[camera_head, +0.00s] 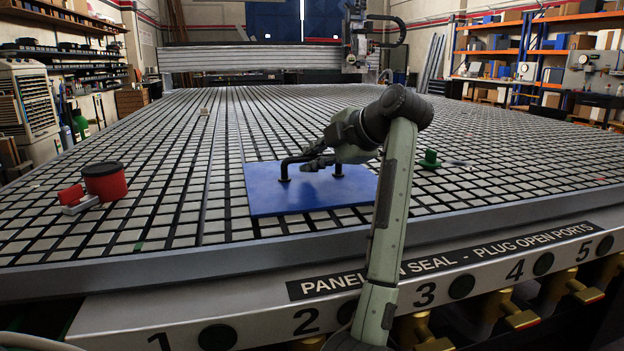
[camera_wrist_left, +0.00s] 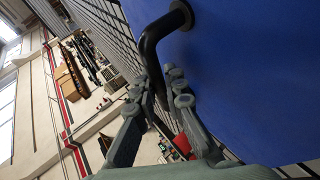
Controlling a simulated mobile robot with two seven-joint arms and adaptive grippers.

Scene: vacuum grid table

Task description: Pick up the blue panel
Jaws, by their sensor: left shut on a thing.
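The blue panel (camera_head: 300,198) appears to lie flat on the grid table (camera_head: 200,150), near its front edge. A black bar handle (camera_head: 289,163) stands on it on two posts. My left gripper (camera_head: 312,160) is at the handle, above the panel. In the left wrist view, its two fingers (camera_wrist_left: 161,80) are shut around the black handle (camera_wrist_left: 152,50), with the blue panel (camera_wrist_left: 250,80) filling the right side. Part of the handle is hidden behind the fingers in the head view. My right gripper is not in view.
A red tub with a dark lid (camera_head: 105,183) and a small red-and-white item (camera_head: 74,200) stand at the left. A green object (camera_head: 430,159) lies to the panel's right. A label and numbered ports run along the front rail (camera_head: 200,305). A gantry (camera_head: 250,57) spans the back.

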